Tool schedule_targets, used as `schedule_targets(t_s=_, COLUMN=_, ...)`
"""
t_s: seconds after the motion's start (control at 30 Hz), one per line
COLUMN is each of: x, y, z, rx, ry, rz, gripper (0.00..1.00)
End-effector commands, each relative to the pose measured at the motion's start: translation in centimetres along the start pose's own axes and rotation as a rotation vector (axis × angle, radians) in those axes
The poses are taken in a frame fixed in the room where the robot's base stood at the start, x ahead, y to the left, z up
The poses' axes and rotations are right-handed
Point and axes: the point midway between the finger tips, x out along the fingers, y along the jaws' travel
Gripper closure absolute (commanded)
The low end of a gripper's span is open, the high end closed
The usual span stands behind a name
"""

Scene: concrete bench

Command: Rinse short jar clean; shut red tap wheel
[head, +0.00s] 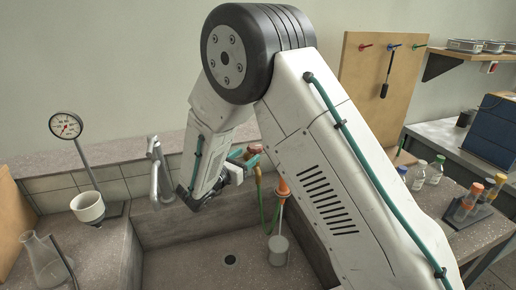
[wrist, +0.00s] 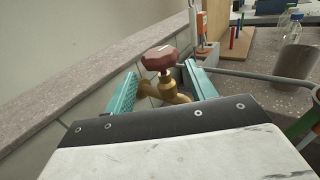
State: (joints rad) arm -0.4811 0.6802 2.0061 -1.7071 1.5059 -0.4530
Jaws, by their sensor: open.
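The red tap wheel (wrist: 158,58) sits on a brass tap (wrist: 163,92) in the wrist view. My gripper (wrist: 155,85) is open, with one teal finger on each side of the tap; the wheel shows just beyond and between the fingertips, with gaps on both sides. In the head view my gripper (head: 243,161) is over the back of the sink, and the tap is mostly hidden by it. A small grey jar (head: 278,250) stands in the sink, below an orange-topped item; I take it for the short jar. Whether it is clean cannot be told.
The stone sink (head: 205,270) has a drain at its middle. A grey curved faucet (head: 155,175) stands at its back left. A dial gauge (head: 66,126), a white cup (head: 88,207) and a flask (head: 45,262) are at left. Bottles (head: 418,176) stand on the right bench.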

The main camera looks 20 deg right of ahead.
Motion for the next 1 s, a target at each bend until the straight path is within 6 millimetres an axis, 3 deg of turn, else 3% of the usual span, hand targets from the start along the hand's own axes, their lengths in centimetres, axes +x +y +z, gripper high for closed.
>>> schedule_targets(t_s=0.4, x=6.2, y=-0.2, z=0.0, rx=0.002, ry=0.001, rz=-0.005, gripper=0.45)
schedule_targets(t_s=0.6, x=7.4, y=-0.2, z=0.0, rx=0.002, ry=0.002, rz=-0.003, gripper=0.45)
schedule_targets(t_s=0.83, x=7.5, y=-0.2, z=0.0, rx=0.002, ry=0.002, rz=-0.003, gripper=0.45)
schedule_targets(t_s=0.93, x=7.4, y=-0.2, z=0.0, rx=0.002, ry=0.002, rz=-0.003, gripper=0.72)
schedule_targets(t_s=1.0, x=7.4, y=-0.2, z=0.0, rx=0.002, ry=0.002, rz=-0.003, gripper=0.75)
